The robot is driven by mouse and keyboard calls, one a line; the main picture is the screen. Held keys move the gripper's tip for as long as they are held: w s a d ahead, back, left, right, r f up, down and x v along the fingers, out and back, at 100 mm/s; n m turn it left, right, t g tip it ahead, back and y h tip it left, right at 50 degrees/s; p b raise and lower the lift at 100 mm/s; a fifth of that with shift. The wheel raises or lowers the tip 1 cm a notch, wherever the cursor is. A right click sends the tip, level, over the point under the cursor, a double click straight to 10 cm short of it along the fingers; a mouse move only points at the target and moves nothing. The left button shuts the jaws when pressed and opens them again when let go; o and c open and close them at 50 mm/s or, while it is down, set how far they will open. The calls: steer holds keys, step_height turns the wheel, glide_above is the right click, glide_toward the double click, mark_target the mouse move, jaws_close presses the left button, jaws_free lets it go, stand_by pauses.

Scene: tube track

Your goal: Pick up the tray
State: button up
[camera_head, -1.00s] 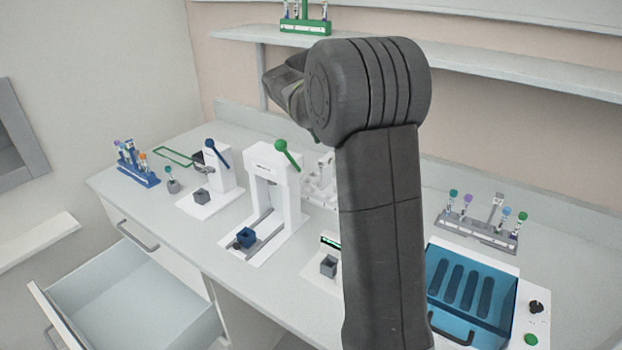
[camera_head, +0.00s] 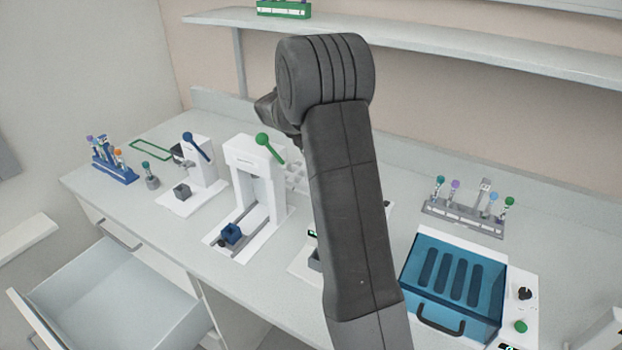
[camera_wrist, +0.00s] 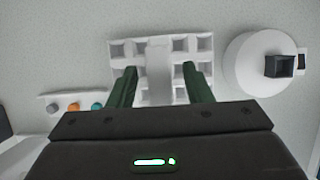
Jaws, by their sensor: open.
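A white tray (camera_wrist: 172,95) with square compartments and a raised middle bar lies on the counter in the wrist view. In the head view only a small part of the tray (camera_head: 297,174) shows, behind the white press and beside my arm. My gripper (camera_wrist: 160,68) is open. Its two dark green fingers overlap the tray in the wrist view, one on each side of the middle bar. I cannot tell whether they touch it. In the head view my arm hides most of the gripper.
White press with green-knobbed lever (camera_head: 260,165) stands left of my arm. A white round device (camera_wrist: 245,72) sits right of the tray in the wrist view. Blue-lidded box (camera_head: 455,283) and grey tube rack (camera_head: 465,215) are right. Shelf (camera_head: 420,50) runs above; drawer (camera_head: 105,300) is open.

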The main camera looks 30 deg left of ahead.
steer(key=shift+x, duration=0.85)
steer(key=shift+c, duration=0.4)
jaws_close()
steer(key=shift+r, duration=0.1)
